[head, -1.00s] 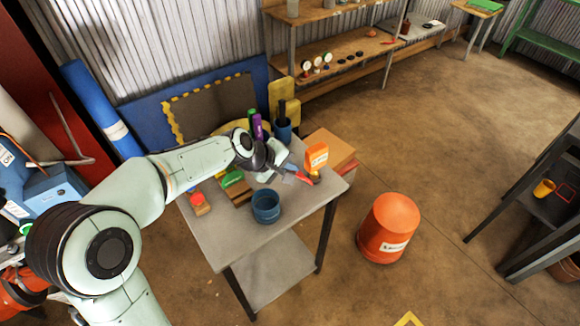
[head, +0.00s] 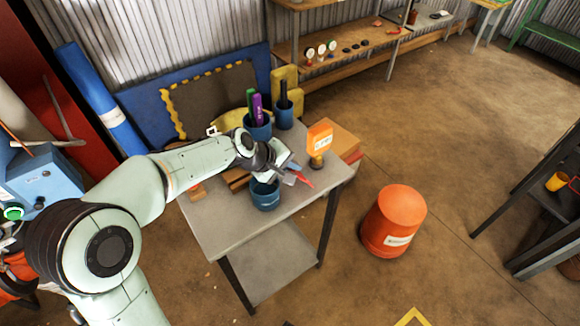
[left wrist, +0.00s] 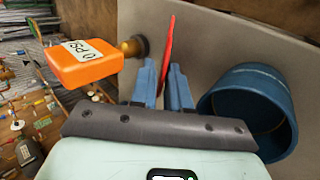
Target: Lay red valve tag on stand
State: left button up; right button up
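The red valve tag (left wrist: 167,45) is a thin red piece, seen nearly edge-on between the blue fingertips of my left gripper (left wrist: 163,88) in the left wrist view. The gripper is shut on it. In the head view the tag (head: 306,182) sticks out to the right of my left gripper (head: 286,172), above the grey top of a small table-like stand (head: 225,228). I cannot tell the exact gap between tag and top. My right gripper is not in view.
A blue cup (head: 265,195) is just below the gripper; it is at right in the wrist view (left wrist: 250,105). An orange "0 PSI" piece on a brass base (head: 320,140) stands behind right. Blue pen cups (head: 258,128) are at the back. The front of the top is clear.

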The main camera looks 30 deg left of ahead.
pick_arm(q)
jog(key=shift+o, duration=1.3)
jog(key=shift+p+v, duration=1.25)
jog(key=shift+v, duration=2.25)
jog(key=shift+f, duration=0.1)
